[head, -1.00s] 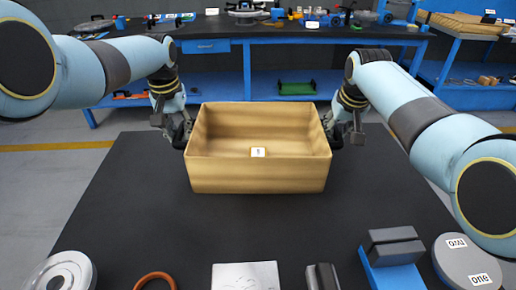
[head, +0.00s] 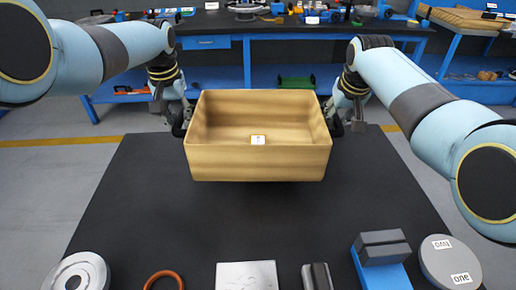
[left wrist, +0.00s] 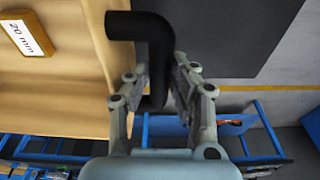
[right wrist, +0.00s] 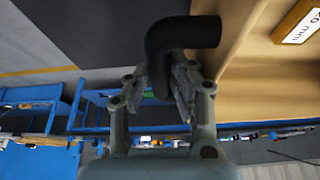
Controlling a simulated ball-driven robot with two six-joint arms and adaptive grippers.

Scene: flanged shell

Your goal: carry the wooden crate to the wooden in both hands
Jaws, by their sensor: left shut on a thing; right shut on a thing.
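In the left wrist view my left gripper (left wrist: 163,88) is shut on a black bent handle (left wrist: 150,35) beside the crate wall (left wrist: 60,85). In the right wrist view my right gripper (right wrist: 170,88) is shut on the matching black handle (right wrist: 180,35).
Along the table's (head: 250,220) near edge lie a round metal flange (head: 78,274), an orange ring (head: 163,281), a pale block (head: 246,275), a grey block on a blue base (head: 383,250) and a grey disc (head: 450,262). A blue workbench (head: 300,35) stands behind.

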